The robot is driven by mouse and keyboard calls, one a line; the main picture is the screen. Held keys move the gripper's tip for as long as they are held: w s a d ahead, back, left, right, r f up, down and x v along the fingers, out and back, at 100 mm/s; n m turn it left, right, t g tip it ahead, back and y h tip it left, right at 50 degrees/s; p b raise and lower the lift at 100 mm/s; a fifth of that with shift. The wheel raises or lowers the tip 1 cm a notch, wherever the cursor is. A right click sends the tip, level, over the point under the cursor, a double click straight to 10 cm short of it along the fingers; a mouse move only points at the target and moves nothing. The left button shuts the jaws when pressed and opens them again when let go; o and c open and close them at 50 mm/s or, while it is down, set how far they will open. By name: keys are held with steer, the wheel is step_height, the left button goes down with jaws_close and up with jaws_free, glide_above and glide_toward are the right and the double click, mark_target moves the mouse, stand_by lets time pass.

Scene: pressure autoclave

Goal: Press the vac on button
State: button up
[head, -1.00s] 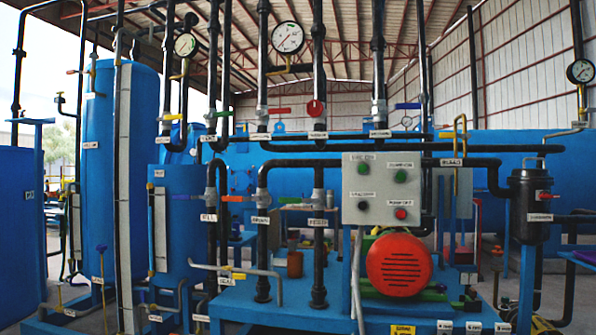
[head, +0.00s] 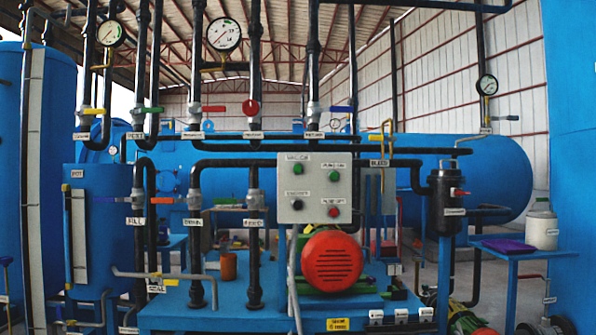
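A grey control box (head: 315,188) stands near the middle of the head view, above a red round motor cover (head: 332,260). It carries two green buttons in its upper half and a dark and a red one below. The upper left green button (head: 298,169) sits under a label that seems to read VAC ON, though the print is blurred. The other green button (head: 333,176) is at upper right, the dark button (head: 297,205) at lower left, the red button (head: 334,212) at lower right. Nothing covers the box front. My gripper is not in view.
Black vertical pipes with coloured valve handles and a gauge (head: 223,35) stand left of the box. A black canister (head: 446,203) and a blue side table (head: 512,252) with a white jug (head: 541,226) are to the right. The blue skid (head: 220,318) juts out below the box.

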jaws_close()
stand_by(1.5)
